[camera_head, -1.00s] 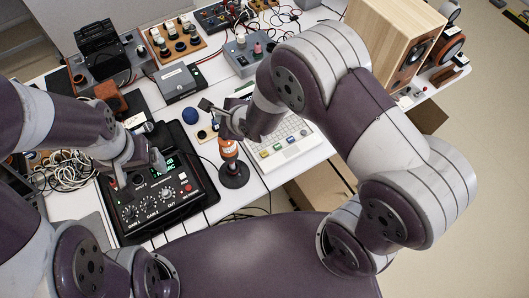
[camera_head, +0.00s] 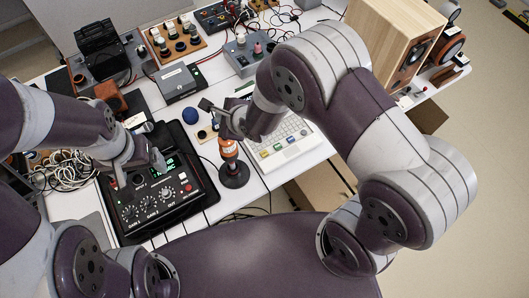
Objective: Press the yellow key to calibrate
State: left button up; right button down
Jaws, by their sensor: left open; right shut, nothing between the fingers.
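A white keypad (camera_head: 292,152) lies on the table, partly hidden behind my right arm. A row of small coloured keys runs along its near side. A yellowish key (camera_head: 265,154) shows at the left end of that row; the keys are small and their colours are hard to tell. My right gripper (camera_head: 213,113) is shut and empty, left of the keypad and apart from it. My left gripper (camera_head: 139,167) is open and empty over a black control box (camera_head: 180,207) with several knobs and a lit green display, which it partly hides.
An orange item (camera_head: 228,149) on a round black base (camera_head: 233,176) stands below my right gripper. A blue ball (camera_head: 190,116) lies left of it. A wooden speaker (camera_head: 372,33) stands at the back right. Tangled cables (camera_head: 68,170) lie at the left. Several electronic boxes line the back.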

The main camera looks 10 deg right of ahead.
jog(key=shift+f, duration=0.1)
dwell(0.8)
jog(key=w+d+f+b, duration=0.2)
jog(key=d+f+b, duration=0.4)
jog(key=f+b, duration=0.3)
jog(key=w+d+f+b, duration=0.2)
jog(key=d+f+b, duration=0.4)
jog(key=f+b, duration=0.3)
notch_tip(320, 180, down, 4)
jog(key=shift+w+d+f, duration=0.1)
jog(key=shift+w+d, duration=0.15)
jog(key=shift+d, duration=0.1)
